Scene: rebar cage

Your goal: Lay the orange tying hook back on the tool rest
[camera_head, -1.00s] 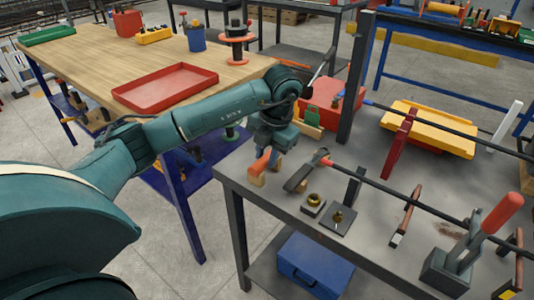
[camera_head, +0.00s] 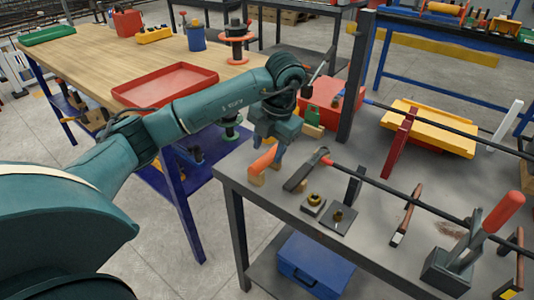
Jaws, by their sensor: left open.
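The orange tying hook (camera_head: 263,160) shows as an orange handle at the near left corner of the grey workbench. It lies slanted on the tool rest, whose pale wooden block (camera_head: 257,181) shows under the handle's near end. The hook's far end is hidden by my gripper. My left gripper (camera_head: 270,148) is open, just above and behind the handle. Whether a finger still touches the handle I cannot tell. My right gripper is not in view.
On the grey bench (camera_head: 300,225) beside the rest lie a dark-jawed tool on a long bar (camera_head: 370,180), a brass-nut block (camera_head: 313,203) and a black plate (camera_head: 339,218). A red-handled lever (camera_head: 503,211) stands right. A red box (camera_head: 332,94) sits behind.

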